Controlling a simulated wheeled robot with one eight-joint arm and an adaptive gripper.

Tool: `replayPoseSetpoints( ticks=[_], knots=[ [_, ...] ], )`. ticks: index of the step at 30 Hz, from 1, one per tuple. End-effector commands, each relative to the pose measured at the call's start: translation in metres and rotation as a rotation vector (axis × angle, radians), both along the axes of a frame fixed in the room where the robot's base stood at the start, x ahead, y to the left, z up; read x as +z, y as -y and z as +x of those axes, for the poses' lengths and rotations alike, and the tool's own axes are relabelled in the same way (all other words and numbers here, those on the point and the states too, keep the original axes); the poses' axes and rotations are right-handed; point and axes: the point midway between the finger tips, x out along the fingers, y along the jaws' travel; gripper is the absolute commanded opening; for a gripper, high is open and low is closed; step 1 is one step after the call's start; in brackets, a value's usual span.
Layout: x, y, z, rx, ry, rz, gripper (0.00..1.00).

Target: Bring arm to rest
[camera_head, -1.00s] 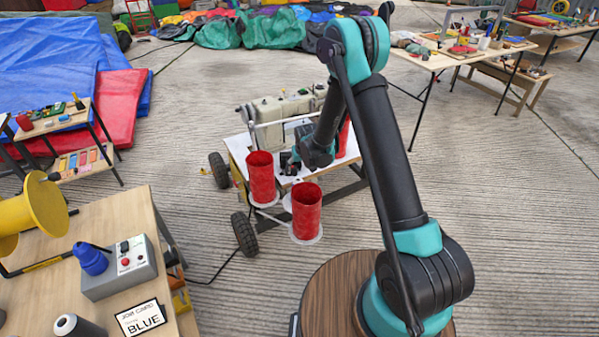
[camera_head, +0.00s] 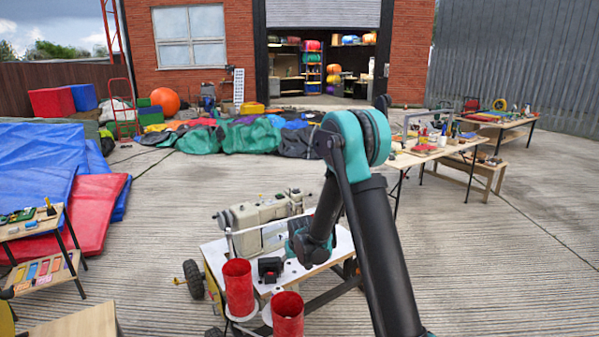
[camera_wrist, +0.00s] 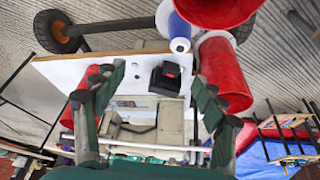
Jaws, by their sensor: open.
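My arm rises at the right of the head view, folds at its teal elbow and hangs down over a wheeled cart with a white top (camera_head: 215,252). In the wrist view my gripper (camera_wrist: 156,78) is open, with its two green fingers wide apart and nothing between them. It faces the white cart top (camera_wrist: 100,72) and a black box with a red part (camera_wrist: 167,82). In the head view the fingers are hard to make out beside the forearm.
The cart carries a cream sewing machine (camera_head: 265,218). Red cylinders (camera_head: 238,288) (camera_head: 288,315) stand at its near side. A side table (camera_head: 45,225) is at left, with blue and red mats (camera_head: 95,205) behind. Worktables (camera_head: 430,150) stand at right. Open concrete lies between.

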Motion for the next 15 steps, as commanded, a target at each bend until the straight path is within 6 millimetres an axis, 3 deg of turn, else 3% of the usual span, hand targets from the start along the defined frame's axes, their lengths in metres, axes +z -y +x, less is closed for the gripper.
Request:
replayPoseSetpoints(
  ticks=[1,6,15],
  knots=[
    [0.016,0.016,-0.010,-0.015,-0.001,-0.001,0.71],
    [0.057,0.058,-0.043,-0.056,-0.004,0.000,0.71],
    [0.108,0.126,-0.119,-0.128,-0.009,0.000,0.71]
  ],
)
